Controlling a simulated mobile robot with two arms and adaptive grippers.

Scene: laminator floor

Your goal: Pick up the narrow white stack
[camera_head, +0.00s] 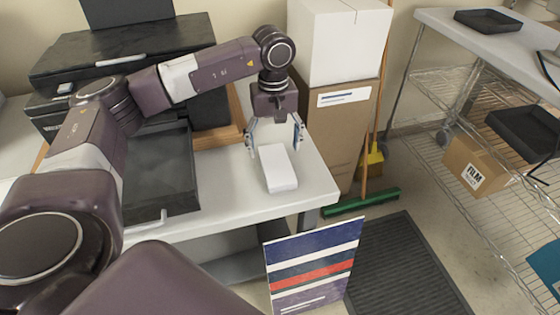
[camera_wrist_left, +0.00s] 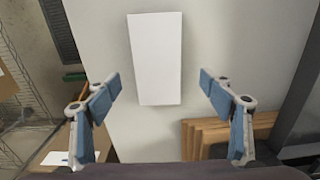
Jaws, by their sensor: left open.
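The narrow white stack (camera_head: 278,168) lies on the white tabletop near its right end in the head view. It also shows as a long white block (camera_wrist_left: 155,58) in the left wrist view, ahead of and between the fingers. My left gripper (camera_head: 276,142) is open and empty, above the far end of the stack, with a finger to either side. In the left wrist view my left gripper (camera_wrist_left: 160,88) has its fingers well apart, wider than the stack. I cannot tell the exact height gap. My right gripper is not in view.
A black tray (camera_head: 160,175) and a dark machine (camera_head: 130,60) stand left on the white table (camera_head: 235,206). Wooden frames (camera_head: 215,136) lie behind. Cardboard and white boxes (camera_head: 340,45) stand just right of the gripper. A striped board (camera_head: 312,265) leans below the table's front.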

